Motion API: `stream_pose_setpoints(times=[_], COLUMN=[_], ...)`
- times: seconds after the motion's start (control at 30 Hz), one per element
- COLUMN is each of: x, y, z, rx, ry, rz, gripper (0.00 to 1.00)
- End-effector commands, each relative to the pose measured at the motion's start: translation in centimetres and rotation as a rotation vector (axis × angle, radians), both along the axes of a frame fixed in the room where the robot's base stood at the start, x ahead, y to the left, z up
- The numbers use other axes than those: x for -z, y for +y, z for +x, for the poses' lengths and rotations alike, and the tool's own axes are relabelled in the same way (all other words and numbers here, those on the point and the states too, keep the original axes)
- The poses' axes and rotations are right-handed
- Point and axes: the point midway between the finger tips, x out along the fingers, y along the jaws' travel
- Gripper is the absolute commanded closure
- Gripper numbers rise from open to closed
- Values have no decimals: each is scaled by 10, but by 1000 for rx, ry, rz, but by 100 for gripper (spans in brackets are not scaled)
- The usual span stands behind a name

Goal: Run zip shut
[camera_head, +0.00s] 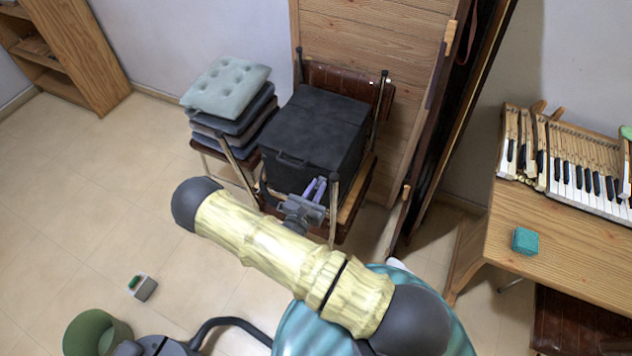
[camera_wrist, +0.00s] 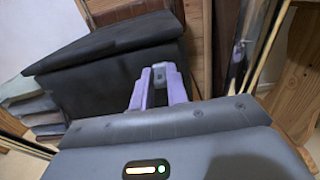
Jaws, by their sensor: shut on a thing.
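A black box-shaped bag (camera_head: 318,130) sits on a chair against the wooden panel, and it fills the left of the wrist view (camera_wrist: 105,65). My gripper (camera_head: 318,185) has purple fingers and is at the bag's front right, low on its side. In the wrist view the fingers (camera_wrist: 160,72) are close together around a small grey piece (camera_wrist: 159,76), which looks like the zip pull. The zip line itself is too dark to make out, and my gripper hides part of the bag.
A stack of cushions (camera_head: 228,88) stands left of the bag. Chair legs (camera_head: 334,210) rise close beside my gripper. A wooden table (camera_head: 550,245) with piano keys (camera_head: 585,180) and a teal sponge (camera_head: 525,240) is at the right. A green bin (camera_head: 92,332) stands on open floor.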

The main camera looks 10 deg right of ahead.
Motion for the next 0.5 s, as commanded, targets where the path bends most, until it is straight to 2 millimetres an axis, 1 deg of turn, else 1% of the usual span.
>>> stream_pose_setpoints(times=[0.03, 0.37, 0.4, 0.47, 0.5], x=[-1, 0, 0, 1, 1], y=[-2, -5, -5, -4, -4], z=[-1, -3, -3, -3, -2], rx=[3, 8, 8, 8, 7], ry=[-1, 2, 2, 2, 2], rz=[-4, -5, -5, -5, -4], gripper=[100, 100, 77, 65, 63])
